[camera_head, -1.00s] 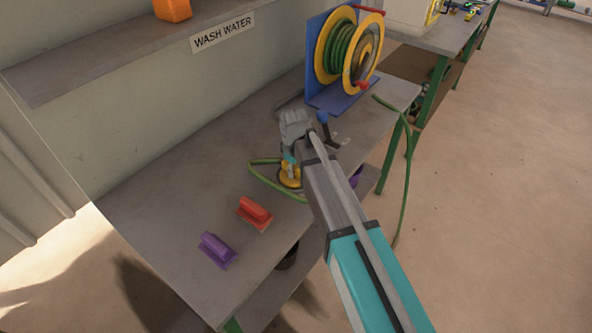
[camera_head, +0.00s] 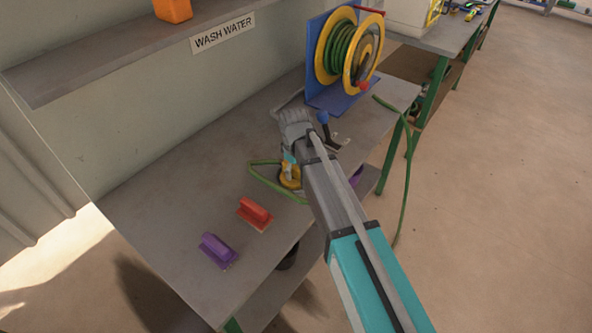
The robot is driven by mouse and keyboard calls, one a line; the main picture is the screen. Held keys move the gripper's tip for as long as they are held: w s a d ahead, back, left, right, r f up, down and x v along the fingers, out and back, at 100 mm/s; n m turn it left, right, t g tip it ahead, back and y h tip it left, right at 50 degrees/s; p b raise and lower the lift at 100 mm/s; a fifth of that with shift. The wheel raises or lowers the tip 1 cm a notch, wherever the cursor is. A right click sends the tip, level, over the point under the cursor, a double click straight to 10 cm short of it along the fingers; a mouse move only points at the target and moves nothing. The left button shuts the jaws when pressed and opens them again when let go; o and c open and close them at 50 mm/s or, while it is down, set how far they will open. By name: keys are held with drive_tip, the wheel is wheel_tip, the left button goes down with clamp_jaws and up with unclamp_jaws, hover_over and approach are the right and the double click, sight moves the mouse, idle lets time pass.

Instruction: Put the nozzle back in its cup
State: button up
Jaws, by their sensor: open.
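My gripper (camera_head: 294,117) is grey and sits above the work table, its fingers pointing away from the arm; it looks empty. Just below it, a small yellow and teal fitting (camera_head: 290,176) stands on the table at the end of a looped green hose (camera_head: 262,178). This looks like the nozzle, partly hidden by my arm. I cannot tell whether it touches a cup, and no cup is clearly visible.
A blue-framed hose reel (camera_head: 321,62) with yellow rims stands at the table's far end. Green hose (camera_head: 405,170) hangs over the table's right edge. A red block (camera_head: 254,213) and a purple block (camera_head: 217,250) lie on the near table (camera_head: 165,205). A shelf (camera_head: 100,62) runs along the wall.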

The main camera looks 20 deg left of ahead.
drive_tip(key=shift+w+a+r+p, duration=0.1)
drive_tip(key=shift+a+r+p, duration=0.05)
drive_tip(key=shift+r+p, duration=2.25)
wheel_tip(320, 180, up, 9)
drive_tip(key=p, duration=0.8)
drive_tip(key=shift+f, duration=0.2)
drive_tip(key=s+d+m, duration=0.3)
drive_tip(key=d+m, duration=0.4)
drive_tip(key=d, duration=1.5)
drive_tip(key=s+d+m, duration=0.3)
drive_tip(key=d+m, duration=0.5)
drive_tip(key=d, duration=1.4)
drive_tip(key=shift+d, duration=0.1)
